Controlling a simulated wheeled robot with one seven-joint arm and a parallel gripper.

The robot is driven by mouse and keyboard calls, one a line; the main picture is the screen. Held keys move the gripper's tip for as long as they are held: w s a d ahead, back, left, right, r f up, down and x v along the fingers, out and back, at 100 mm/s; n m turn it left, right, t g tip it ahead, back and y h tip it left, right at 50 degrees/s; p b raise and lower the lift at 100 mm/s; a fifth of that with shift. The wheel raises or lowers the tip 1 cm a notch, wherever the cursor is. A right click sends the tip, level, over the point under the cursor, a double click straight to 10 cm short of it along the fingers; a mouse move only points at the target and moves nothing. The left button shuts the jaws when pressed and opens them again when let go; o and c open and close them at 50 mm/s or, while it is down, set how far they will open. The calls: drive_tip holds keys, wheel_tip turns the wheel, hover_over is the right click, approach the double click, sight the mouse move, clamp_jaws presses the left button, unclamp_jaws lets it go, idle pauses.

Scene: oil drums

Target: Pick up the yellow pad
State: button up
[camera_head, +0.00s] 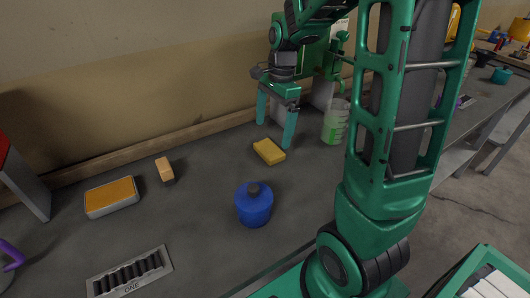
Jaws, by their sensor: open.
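A small yellow pad (268,151) lies flat on the dark grey worktop, near the middle of the head view. My gripper (274,135) is open, with its two green fingers pointing down and spread apart. The fingers show just above the pad in the picture, with nothing between them. The pad appears apart from the fingers; the height of the fingertips above the worktop is hard to tell.
A blue round container (254,204) stands in front of the pad. A clear cup with green markings (335,122) stands right of the gripper. Left are a small orange-tan block (165,169), an orange-topped grey block (112,196) and a black-slotted tray (130,274). A wall runs behind.

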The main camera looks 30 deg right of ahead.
sight(269, 148)
drive_tip(key=f, duration=0.2)
drive_tip(key=a+f, duration=0.1)
drive_tip(key=f, duration=0.2)
drive_tip(key=shift+s+a+f, duration=0.1)
drive_tip(key=shift+s, duration=0.1)
drive_tip(key=shift+f, duration=0.65)
drive_tip(key=shift+c, duration=0.3)
drive_tip(key=c, duration=1.1)
drive_tip(key=shift+r, duration=0.1)
drive_tip(key=shift+c, duration=0.2)
